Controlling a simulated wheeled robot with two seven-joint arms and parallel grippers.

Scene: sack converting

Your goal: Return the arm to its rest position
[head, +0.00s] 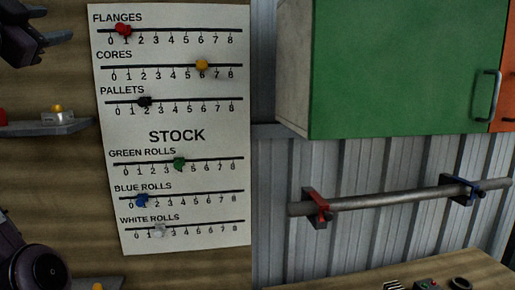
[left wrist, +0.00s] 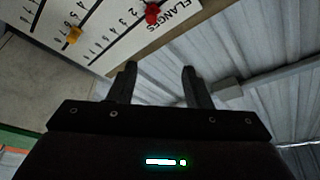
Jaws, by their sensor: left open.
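My left gripper (head: 66,20) is at the top left corner of the head view, in front of the wooden wall and left of the stock board (head: 170,120). In the left wrist view the two dark fingers of my left gripper (left wrist: 159,68) stand apart with nothing between them. Beyond them are grey corrugated wall and part of the upside-down stock board (left wrist: 100,35). The rest of my left arm is mostly outside the head view. My right gripper is not in view.
The board has sliding pegs, including a red peg (head: 123,30) and a yellow peg (head: 201,65). A small shelf (head: 25,130) holds a pale item with a yellow top. A green cabinet (head: 400,70) hangs at the right, above a metal bar (head: 390,199).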

